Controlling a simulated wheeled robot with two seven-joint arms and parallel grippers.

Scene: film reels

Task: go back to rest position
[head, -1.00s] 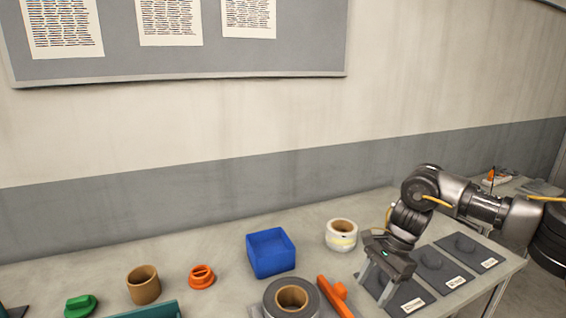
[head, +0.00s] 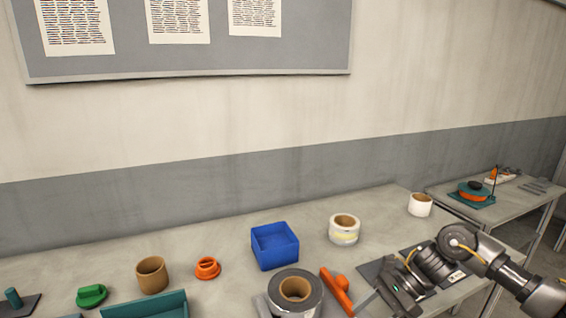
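My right arm comes in from the right edge of the head view. Its gripper (head: 386,306) is low over the right part of the table, tilted down and to the left. One finger shows at the outer end of the gripper body, so it looks open; the other finger is mostly hidden or cut off by the bottom edge. I see nothing held in it. Dark labelled mats (head: 456,277) lie under and behind the gripper and forearm. My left gripper is not in view.
An orange tool (head: 336,290) and a grey reel (head: 312,289) lie left of the gripper. A second table (head: 520,205) stands behind right.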

